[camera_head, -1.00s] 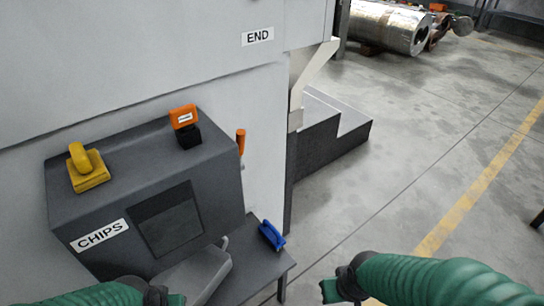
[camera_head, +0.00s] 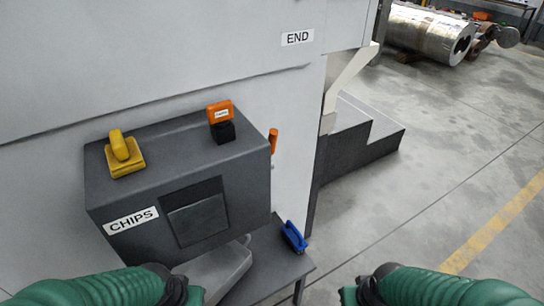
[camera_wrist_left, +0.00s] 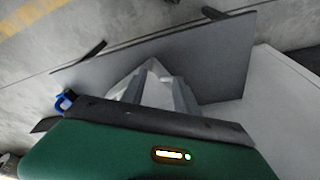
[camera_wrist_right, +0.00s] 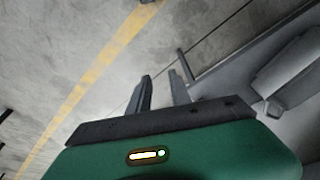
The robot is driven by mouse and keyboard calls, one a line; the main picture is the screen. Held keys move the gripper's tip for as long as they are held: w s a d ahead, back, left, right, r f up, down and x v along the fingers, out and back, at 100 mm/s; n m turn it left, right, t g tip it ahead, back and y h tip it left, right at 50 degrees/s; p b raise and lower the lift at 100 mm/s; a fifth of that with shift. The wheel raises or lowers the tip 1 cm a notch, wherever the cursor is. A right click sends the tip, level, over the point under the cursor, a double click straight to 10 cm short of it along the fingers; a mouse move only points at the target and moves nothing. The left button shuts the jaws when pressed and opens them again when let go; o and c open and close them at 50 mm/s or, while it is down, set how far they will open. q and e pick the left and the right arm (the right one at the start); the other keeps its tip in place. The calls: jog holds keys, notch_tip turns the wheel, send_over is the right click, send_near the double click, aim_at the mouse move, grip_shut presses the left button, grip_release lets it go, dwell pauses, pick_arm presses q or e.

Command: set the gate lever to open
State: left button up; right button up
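A dark grey box marked CHIPS (camera_head: 240,172) stands against the pale machine wall. A slim orange lever (camera_head: 273,141) sticks up at its right side. An orange labelled block on a black base (camera_head: 221,122) and a yellow handle (camera_head: 124,153) sit on its top. No label tells which is the gate lever. My left gripper (camera_head: 190,294) is low in front of the box; in the left wrist view its fingers (camera_wrist_left: 160,90) are apart. My right gripper (camera_head: 352,294) is right of the table; its fingers (camera_wrist_right: 161,88) are apart over the floor. Both touch none of the levers.
A grey table (camera_head: 268,266) under the box holds a light grey tray (camera_head: 222,276) and a blue-handled tool (camera_head: 294,237) at its right edge. Dark steps (camera_head: 362,145) stand behind at right. The floor to the right is clear.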

jog(key=shift+o, duration=0.4)
jog(key=shift+o, duration=1.2)
jog(key=shift+w+d+r+p, duration=0.15)
jog(key=shift+w+r+p, duration=0.15)
jog(key=shift+o, duration=0.3)
jog(key=w+d+r+n+t+p, duration=0.1)
jog(key=w+r+n+t+p, duration=0.1)
jog(key=w+r+p, duration=0.2)
jog(key=shift+w+d+r+t+p, duration=0.3)
jog(key=shift+w+d+t+p, duration=0.1)
jog(key=shift+w+p, duration=0.6)
jog(key=n+t+y+p, duration=0.75)
jog(key=y+p, duration=0.45)
jog(key=p, duration=0.2)
send_near(273, 140)
jog(key=shift+m+t, duration=0.35)
jog(key=shift+m, duration=0.1)
jog(key=x, duration=0.3)
jog(key=f+b+x, duration=0.1)
jog(key=x, duration=0.3)
jog(key=b+x, duration=0.1)
jog(key=x, duration=0.3)
jog(key=shift+w+d+f, duration=0.2)
jog(key=shift+d+f, duration=0.05)
